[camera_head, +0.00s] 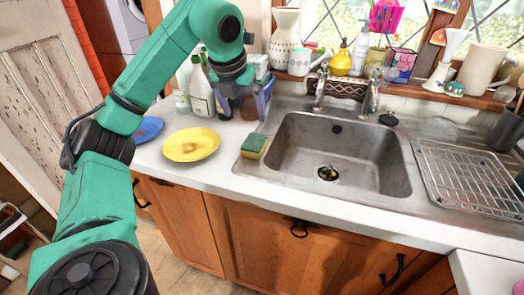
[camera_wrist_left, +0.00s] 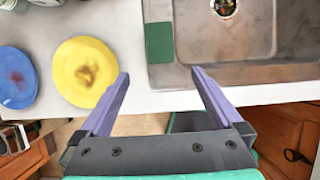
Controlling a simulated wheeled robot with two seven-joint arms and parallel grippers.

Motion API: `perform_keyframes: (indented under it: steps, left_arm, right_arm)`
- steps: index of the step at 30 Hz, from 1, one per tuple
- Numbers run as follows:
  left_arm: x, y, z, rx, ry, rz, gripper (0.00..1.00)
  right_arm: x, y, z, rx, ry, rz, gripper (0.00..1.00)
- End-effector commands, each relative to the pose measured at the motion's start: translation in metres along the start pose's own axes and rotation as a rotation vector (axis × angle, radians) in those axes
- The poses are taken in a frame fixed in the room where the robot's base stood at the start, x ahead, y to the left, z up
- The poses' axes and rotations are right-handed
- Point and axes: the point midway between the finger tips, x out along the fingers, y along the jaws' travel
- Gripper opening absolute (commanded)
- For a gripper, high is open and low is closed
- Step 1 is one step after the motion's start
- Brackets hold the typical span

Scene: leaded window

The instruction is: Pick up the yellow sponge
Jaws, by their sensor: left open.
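The yellow sponge (camera_head: 253,146) has a green scouring top and a yellow side. It lies on the left rim of the metal sink in the head view. Its green top (camera_wrist_left: 159,42) shows in the left wrist view, ahead of the fingertips and centred between them. My left gripper (camera_head: 244,106) is open and empty, with its purple fingers apart; the fingers (camera_wrist_left: 160,75) also frame the wrist view. The gripper hangs above the counter, apart from the sponge. My right gripper is not in view.
The sink (camera_head: 338,155) is right of the sponge, with a tap (camera_head: 345,88) behind. A dirty yellow plate (camera_head: 191,144) and a blue plate (camera_head: 148,129) lie to the left. Bottles (camera_head: 201,92) stand near the gripper. A wire rack (camera_head: 474,180) is at the right.

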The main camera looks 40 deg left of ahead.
Motion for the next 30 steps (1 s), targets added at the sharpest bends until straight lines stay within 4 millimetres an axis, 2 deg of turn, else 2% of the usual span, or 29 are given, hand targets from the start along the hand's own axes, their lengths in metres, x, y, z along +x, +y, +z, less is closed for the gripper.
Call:
perform_keyframes:
  steps: [1,3,5,12,17,24,30]
  left_arm:
    - [0.007,0.000,-0.003,0.000,0.000,0.000,1.00]
    - [0.012,0.000,-0.003,0.001,0.002,0.001,1.00]
    - [0.022,0.000,-0.002,0.000,0.004,0.002,1.00]
    - [0.081,0.000,-0.002,0.002,0.004,0.000,1.00]
    - [0.101,0.000,0.000,0.002,0.002,-0.001,1.00]
    - [0.144,0.002,0.005,0.003,0.004,-0.002,1.00]
    - [0.150,0.002,0.005,0.003,0.000,-0.003,1.00]
  right_arm:
    - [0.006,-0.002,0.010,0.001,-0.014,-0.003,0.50]
    - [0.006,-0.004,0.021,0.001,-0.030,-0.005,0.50]
    - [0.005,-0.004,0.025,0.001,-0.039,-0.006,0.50]
    - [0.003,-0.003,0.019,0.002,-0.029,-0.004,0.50]
    - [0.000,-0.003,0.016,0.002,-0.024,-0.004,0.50]
    - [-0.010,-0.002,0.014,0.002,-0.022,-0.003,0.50]
    - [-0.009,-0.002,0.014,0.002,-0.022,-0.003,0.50]
